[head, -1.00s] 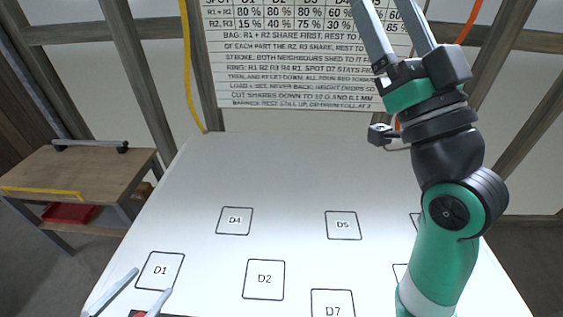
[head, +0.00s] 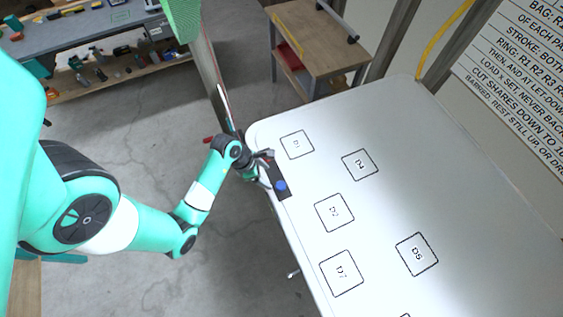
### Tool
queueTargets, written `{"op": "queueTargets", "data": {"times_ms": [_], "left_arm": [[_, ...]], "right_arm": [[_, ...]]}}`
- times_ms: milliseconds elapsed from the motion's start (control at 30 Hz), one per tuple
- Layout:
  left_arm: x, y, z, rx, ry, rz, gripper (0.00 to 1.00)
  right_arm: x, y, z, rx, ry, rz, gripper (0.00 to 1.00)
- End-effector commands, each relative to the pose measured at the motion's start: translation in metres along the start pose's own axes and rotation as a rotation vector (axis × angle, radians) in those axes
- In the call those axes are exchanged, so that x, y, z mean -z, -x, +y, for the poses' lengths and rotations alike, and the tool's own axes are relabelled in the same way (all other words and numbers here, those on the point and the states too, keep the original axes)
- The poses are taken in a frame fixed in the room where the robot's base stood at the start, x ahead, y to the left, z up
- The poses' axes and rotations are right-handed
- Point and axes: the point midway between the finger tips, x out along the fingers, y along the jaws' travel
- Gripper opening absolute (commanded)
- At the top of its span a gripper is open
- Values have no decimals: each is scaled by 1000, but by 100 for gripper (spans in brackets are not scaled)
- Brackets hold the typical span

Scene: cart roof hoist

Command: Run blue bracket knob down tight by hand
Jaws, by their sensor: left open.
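The blue knob (head: 281,186) sits on a dark bracket (head: 285,195) at the left edge of the white roof panel (head: 470,190), near the square marked D1. My left gripper (head: 267,170) is open just beside the bracket, its fingers at the panel edge close to the knob. It is small in the view, and I cannot tell whether a finger touches the knob or bracket. My left arm reaches in from the left over the floor. My right gripper is not in view.
A wooden side table (head: 330,35) with a red tray stands behind the panel. A workbench (head: 90,35) with tools is at upper left. A printed sign (head: 515,75) and a yellow hose (head: 443,42) are at upper right. The panel's marked top is clear.

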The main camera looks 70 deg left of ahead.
Motion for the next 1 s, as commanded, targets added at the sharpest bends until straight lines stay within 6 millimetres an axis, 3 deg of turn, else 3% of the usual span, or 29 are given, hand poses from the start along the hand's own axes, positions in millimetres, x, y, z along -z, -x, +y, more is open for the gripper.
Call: {"op": "queueTargets", "data": {"times_ms": [167,600,733,1000], "left_arm": [[1,-16,0,2,-2,0,81],[0,-105,0,1,-2,0,81],[0,-116,0,0,-3,-1,81],[-1,-117,0,-1,-2,-2,81]], "right_arm": [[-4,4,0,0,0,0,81],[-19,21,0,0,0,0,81],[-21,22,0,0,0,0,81],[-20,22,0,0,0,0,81]]}}
